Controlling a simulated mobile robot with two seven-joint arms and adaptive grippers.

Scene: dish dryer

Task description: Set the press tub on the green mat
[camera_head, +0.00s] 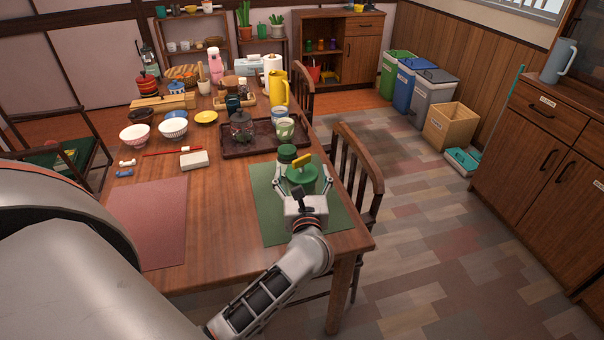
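The press tub (302,174) is a round green tub with a yellow handle across its top. It stands upright over the green mat (266,216) at the table's near right corner; whether its base touches the mat is hidden. My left gripper (303,180) is at the near side of the tub, one finger on each side of it. Whether the fingers press on the tub or stand slightly apart cannot be told. My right gripper is not in view.
A green-lidded jar (287,155) stands just behind the tub. A dark tray (256,143) with cups lies farther back. A pink mat (149,220) lies left, with bare table between the mats. A chair (357,172) stands close at the right edge.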

